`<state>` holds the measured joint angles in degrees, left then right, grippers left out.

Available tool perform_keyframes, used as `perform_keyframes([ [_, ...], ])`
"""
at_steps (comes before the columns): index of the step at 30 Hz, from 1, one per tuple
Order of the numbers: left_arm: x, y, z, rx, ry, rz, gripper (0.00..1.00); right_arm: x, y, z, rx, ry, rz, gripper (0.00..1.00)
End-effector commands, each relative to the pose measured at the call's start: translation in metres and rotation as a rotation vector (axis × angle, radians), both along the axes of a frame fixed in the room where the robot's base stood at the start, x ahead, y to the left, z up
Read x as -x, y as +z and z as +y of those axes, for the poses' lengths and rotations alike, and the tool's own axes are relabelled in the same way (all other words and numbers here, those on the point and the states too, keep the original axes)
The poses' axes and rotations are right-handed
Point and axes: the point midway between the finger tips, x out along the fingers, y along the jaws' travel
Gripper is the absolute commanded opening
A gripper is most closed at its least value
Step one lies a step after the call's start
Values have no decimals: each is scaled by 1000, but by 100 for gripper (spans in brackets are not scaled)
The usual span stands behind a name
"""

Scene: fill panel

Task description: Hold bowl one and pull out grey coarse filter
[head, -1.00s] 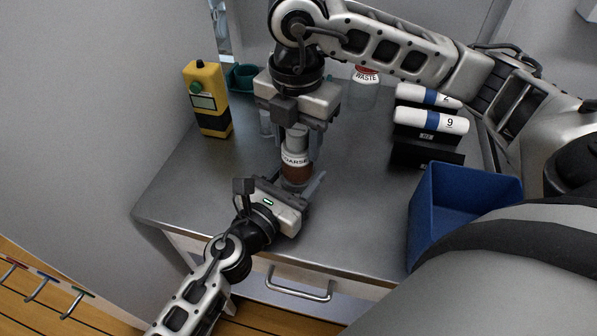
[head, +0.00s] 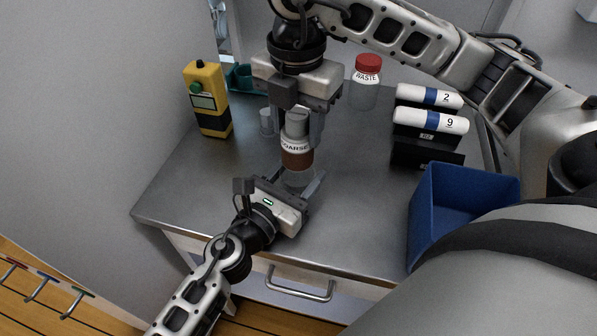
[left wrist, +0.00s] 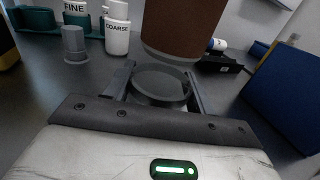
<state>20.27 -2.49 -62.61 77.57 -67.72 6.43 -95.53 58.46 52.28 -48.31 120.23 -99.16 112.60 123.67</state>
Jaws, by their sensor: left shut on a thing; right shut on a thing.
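Bowl one (head: 299,181), a clear cup, stands upright near the counter's front, and my left gripper (head: 296,184) is shut on it. It also shows between the left fingers in the left wrist view (left wrist: 160,86). My right gripper (head: 296,122) comes down from above and is shut on the grey coarse filter (head: 297,156), with a grey top, white COARSE label and brown body. In the left wrist view the filter's brown lower end (left wrist: 182,25) hangs over the bowl's open mouth, seemingly clear of the rim. The filter's upper part is out of that view.
A yellow handheld meter (head: 207,98) stands left. A small grey cylinder (head: 267,122) stands behind the filter. White FINE and COARSE containers (left wrist: 117,30) show behind.

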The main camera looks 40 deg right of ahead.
Motion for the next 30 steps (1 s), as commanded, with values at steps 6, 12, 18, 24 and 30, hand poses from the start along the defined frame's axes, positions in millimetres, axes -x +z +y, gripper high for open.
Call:
perform_keyframes([
  [6, 0, -1, 0, -2, 0, 1, 80, 0, 0, 0, 0, 0, -1, 21],
  [12, 0, -1, 0, -1, 0, 0, 80, 0, 0, 0, 0, 0, -1, 21],
  [18, 5, -2, 16, -4, 1, -3, 80, 0, 0, 0, 0, 0, -1, 21],
  [24, 22, -2, 55, -4, 0, 1, 80, 0, 0, 0, 0, 0, -1, 21],
  [30, 37, -1, 90, -2, 2, 3, 80, 0, 0, 0, 0, 0, -1, 21],
])
